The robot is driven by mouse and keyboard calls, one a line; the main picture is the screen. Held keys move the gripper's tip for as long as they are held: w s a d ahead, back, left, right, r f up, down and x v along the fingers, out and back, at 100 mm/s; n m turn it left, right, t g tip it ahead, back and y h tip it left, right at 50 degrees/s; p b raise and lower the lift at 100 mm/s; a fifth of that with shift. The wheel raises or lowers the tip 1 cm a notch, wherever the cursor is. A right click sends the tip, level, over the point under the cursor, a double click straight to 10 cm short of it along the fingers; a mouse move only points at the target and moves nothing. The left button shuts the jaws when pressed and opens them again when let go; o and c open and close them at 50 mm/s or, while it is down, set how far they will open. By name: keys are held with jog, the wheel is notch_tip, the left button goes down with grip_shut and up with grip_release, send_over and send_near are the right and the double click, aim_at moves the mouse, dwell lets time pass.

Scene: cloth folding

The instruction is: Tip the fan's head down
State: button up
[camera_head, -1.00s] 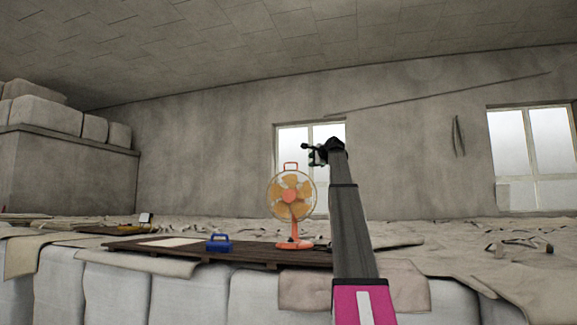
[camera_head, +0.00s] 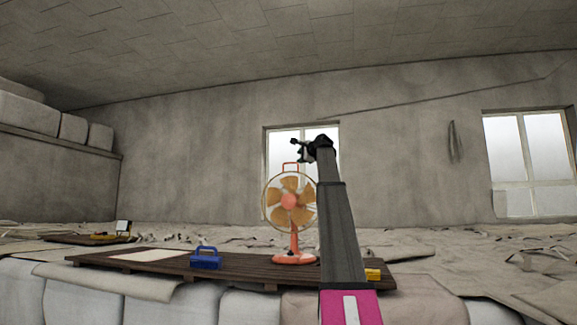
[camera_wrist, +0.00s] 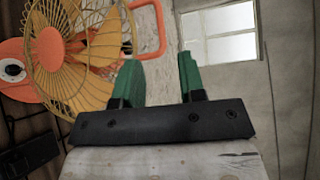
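The orange fan (camera_head: 290,201) stands upright on a dark slatted board, its round cage facing me and a handle loop on top of the head. In the wrist view the fan (camera_wrist: 68,55) lies at the left, turned sideways by the camera's angle. Its orange handle loop (camera_wrist: 150,52) is just beyond the fingers. My gripper (camera_wrist: 156,75) has two green fingers apart with nothing between them. In the head view my gripper (camera_head: 300,149) is above and slightly right of the fan's head. I cannot tell whether a finger touches the cage or handle.
A blue toolbox (camera_head: 206,258) stands left of the fan on the dark slatted board (camera_head: 240,268). A yellow object (camera_head: 373,274) shows right of my arm. Crumpled sheets and debris lie around. Windows (camera_head: 527,160) are in the back wall.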

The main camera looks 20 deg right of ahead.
jog(key=x, duration=1)
jog(key=shift+w, duration=0.15)
jog(key=shift+a, duration=0.1)
